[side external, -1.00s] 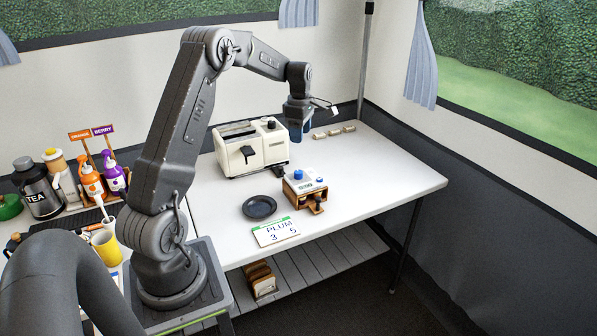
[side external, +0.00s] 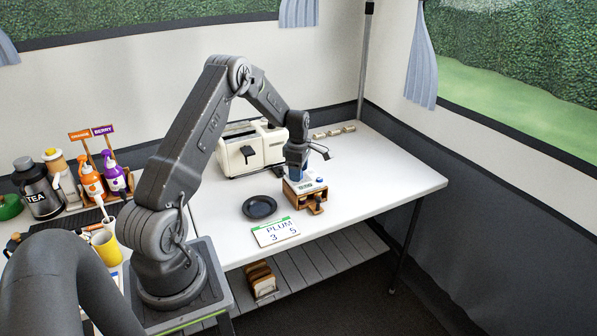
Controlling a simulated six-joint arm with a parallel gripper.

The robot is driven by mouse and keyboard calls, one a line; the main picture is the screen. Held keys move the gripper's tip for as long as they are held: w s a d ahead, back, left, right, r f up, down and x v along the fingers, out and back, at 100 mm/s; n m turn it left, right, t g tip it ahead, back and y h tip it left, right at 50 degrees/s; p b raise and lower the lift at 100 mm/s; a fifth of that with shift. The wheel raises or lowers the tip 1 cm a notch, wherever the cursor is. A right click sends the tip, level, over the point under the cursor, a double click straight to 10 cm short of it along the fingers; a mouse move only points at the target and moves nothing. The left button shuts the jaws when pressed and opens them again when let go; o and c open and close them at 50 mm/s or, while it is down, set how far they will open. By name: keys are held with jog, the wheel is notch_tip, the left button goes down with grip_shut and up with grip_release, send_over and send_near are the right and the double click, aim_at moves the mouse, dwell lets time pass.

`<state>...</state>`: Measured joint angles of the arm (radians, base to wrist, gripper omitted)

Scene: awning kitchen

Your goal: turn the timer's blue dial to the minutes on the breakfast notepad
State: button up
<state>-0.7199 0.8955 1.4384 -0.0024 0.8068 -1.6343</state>
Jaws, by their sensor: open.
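The timer (side external: 307,187) is a small wooden box with a pale top, standing on the white table. A small blue knob (side external: 320,180) shows at the right of its top. My gripper (side external: 296,174) points down at the left part of the timer's top and is open. It hides the blue dial there, and I cannot tell whether the fingers touch it. The notepad card (side external: 275,232) lies flat in front of the timer, with a green top edge. It reads "PLUM" with "3" and "5" below.
A cream toaster (side external: 250,150) stands behind and left of the timer. A dark round plate (side external: 259,207) lies left of it. Several small pale blocks (side external: 334,131) sit at the back. The table's right side (side external: 385,178) is clear. Bottles and a yellow mug (side external: 106,246) stand at the left.

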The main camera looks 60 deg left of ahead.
jog(key=shift+f, duration=0.2)
jog(key=c, duration=0.9)
jog(key=shift+c, duration=0.2)
